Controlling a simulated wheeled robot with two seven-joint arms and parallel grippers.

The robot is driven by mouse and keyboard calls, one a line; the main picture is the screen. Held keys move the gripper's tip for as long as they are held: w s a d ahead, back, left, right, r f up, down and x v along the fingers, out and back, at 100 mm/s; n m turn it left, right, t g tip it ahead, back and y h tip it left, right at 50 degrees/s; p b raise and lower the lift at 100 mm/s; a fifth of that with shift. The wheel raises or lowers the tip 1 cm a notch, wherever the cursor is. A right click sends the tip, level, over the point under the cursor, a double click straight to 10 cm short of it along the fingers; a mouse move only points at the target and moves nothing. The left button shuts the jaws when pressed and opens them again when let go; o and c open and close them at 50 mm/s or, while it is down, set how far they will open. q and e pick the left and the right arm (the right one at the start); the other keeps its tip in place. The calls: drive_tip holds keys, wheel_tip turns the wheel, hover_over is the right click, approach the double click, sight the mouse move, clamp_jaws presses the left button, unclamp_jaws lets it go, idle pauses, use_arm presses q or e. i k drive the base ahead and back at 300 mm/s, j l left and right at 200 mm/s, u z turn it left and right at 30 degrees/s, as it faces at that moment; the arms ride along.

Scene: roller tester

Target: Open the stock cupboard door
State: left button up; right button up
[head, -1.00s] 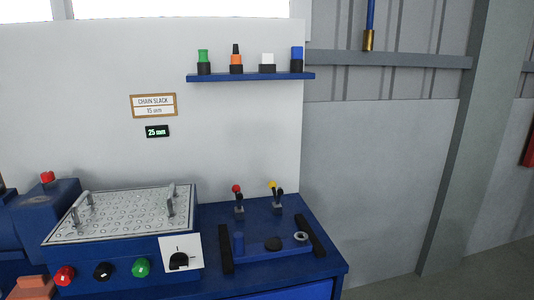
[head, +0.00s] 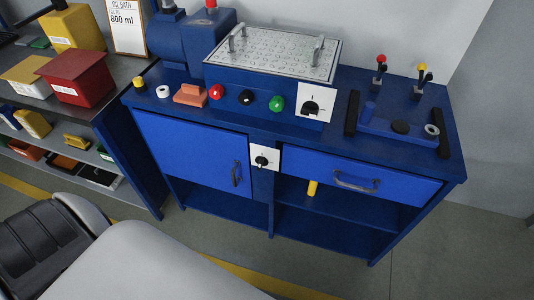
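A blue cupboard door (head: 190,152) is on the left front of the blue bench, below the worktop. It looks shut, flush with the front. Its dark upright handle (head: 236,173) is near the door's right edge. A white plate with a black knob (head: 262,160) sits just right of the door. I cannot tell from the picture whether this is the stock cupboard. Neither gripper shows in the head view. A grey and black part of my own body fills the lower left.
A drawer (head: 352,180) with a curved handle is right of the knob, above an open shelf holding a yellow cylinder (head: 312,188). The worktop (head: 450,140) carries a tester, buttons and levers. A shelf unit with boxes (head: 76,82) stands left. Floor before the bench's right side is clear.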

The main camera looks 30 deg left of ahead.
sight(219, 159)
drive_tip(key=u, duration=1.7)
